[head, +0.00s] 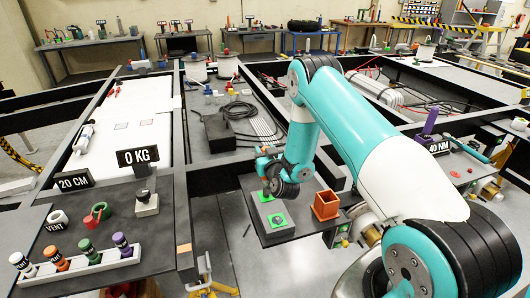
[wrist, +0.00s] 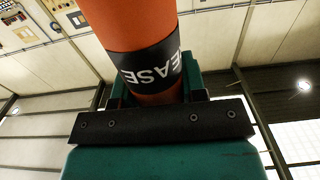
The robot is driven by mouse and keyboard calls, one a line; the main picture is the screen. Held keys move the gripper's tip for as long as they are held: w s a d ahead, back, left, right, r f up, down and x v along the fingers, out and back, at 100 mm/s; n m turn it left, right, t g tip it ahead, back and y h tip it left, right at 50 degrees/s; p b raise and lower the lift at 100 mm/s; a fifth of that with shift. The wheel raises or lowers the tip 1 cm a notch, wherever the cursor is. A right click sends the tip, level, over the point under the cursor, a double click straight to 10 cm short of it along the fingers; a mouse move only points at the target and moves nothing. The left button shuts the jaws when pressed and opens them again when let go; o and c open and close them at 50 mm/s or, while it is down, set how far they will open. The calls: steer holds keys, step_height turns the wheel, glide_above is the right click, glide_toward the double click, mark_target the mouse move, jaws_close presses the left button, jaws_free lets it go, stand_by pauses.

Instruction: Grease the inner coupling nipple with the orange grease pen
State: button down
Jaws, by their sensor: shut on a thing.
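The orange grease pen (wrist: 143,30) fills the upper middle of the wrist view. Its black band shows the letters "EASE" upside down. My gripper (wrist: 153,92) is shut on it, with the teal jaws at the pen's sides. In the head view my gripper (head: 266,152) is small, left of my forearm, above the frame near the grey block with green squares. The pen's tip is outside the wrist view, and I cannot make out the pen in the head view. I cannot pick out the inner coupling nipple; my arm covers part of the right side.
A white rack (head: 92,270) at front left holds several bottles, one of them orange. The grey block (head: 273,213) and an orange square holder (head: 326,205) stand on a dark plate below my gripper. A "40 NM" sign (head: 439,147) stands at right.

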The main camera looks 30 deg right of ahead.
steer(key=shift+f, duration=0.15)
stand_by(0.7)
steer(key=shift+r, duration=0.4)
stand_by(0.4)
steer(key=shift+r+p, duration=2.1)
steer(key=shift+r, duration=0.3)
